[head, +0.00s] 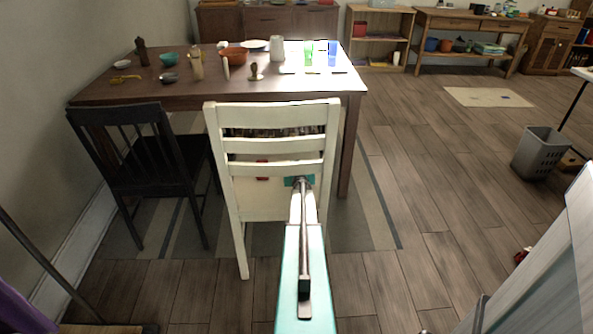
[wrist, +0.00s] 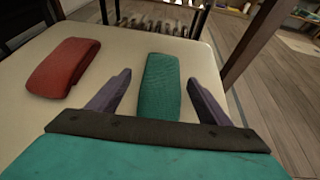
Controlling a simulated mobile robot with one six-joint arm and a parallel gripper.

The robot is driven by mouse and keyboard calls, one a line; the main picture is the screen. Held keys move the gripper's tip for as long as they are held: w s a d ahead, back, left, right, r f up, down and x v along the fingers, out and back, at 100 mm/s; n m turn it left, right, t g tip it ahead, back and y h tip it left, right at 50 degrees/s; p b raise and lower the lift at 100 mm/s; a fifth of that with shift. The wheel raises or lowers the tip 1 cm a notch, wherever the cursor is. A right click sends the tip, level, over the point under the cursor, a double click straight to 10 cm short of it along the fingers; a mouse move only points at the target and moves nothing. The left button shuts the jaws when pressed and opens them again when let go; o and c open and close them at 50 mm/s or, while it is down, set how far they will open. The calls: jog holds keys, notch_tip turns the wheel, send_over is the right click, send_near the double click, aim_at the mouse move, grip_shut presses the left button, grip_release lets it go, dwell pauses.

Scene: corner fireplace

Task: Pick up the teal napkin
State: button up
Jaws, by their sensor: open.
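The teal napkin (wrist: 161,88) is a folded strip lying on the cream chair seat (wrist: 125,45) in the wrist view. My gripper (wrist: 158,88) is open, with one dark finger on each side of the napkin and gaps between. The napkin's near end is hidden behind the gripper's dark front edge. In the head view, my arm reaches to the back of the white chair (head: 272,145), and a teal patch shows between its slats, which I cannot clearly tell as napkin or gripper.
A folded red napkin (wrist: 63,66) lies on the seat left of my gripper. The chair's slatted back stands between my body and the seat. The dark wooden table (head: 130,92), holding bowls and glasses, stands beyond. A black chair (head: 150,165) stands left; floor at right is mostly free.

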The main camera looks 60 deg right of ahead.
dwell(0.5)
jog(key=c, duration=1.1)
jog(key=shift+r, duration=0.1)
notch_tip(320, 180, up, 18)
jog(key=p, duration=1.4)
